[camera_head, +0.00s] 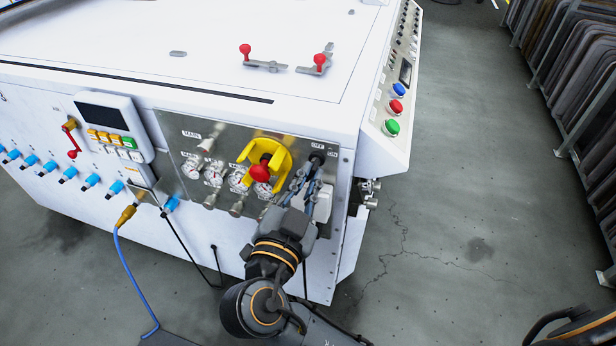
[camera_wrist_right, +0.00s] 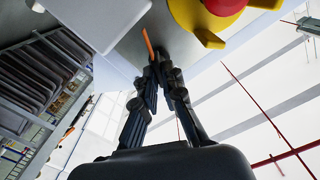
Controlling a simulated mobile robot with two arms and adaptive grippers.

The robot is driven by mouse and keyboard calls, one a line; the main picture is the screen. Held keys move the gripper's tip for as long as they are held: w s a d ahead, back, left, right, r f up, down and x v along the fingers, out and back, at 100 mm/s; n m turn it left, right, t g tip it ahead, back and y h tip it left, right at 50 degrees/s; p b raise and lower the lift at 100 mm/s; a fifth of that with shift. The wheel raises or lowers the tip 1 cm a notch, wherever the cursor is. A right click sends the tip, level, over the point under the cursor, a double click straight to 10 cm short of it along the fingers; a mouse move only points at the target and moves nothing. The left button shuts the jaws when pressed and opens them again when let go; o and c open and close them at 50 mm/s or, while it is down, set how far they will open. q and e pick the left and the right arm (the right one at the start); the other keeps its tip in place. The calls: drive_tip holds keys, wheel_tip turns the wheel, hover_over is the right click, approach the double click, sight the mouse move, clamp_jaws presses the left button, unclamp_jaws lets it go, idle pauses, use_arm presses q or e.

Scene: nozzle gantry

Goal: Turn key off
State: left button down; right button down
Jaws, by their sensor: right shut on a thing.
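The key switch (camera_head: 317,157) sits at the upper right of the steel panel, by the OFF and ON labels. My right gripper (camera_head: 309,170) reaches up to it from below, and its fingers cover much of the key. In the right wrist view, the fingertips (camera_wrist_right: 161,66) come together at the panel, shut on the key, whose body is mostly hidden. A thin orange piece (camera_wrist_right: 147,42) shows just beside the tips. I cannot read the key's exact angle. My left gripper is not in view.
The yellow-and-red emergency knob (camera_head: 264,165) is close left of the gripper, with several gauges (camera_head: 214,179) around it. A white box (camera_head: 322,205) is just right of the fingers. The side console (camera_head: 393,128) has coloured buttons. Floor to the right is clear.

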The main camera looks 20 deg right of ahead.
drive_tip(key=shift+n, duration=0.7)
drive_tip(key=shift+n+p, duration=0.3)
drive_tip(key=shift+p, duration=0.15)
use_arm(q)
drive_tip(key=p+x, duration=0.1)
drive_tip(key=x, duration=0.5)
use_arm(e)
drive_tip(key=shift+n, duration=1.6)
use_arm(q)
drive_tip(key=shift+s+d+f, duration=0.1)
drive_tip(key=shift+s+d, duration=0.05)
use_arm(e)
drive_tip(key=c, duration=1.5)
unclamp_jaws()
drive_tip(key=shift+w, duration=0.1)
drive_tip(key=shift+o, duration=0.2)
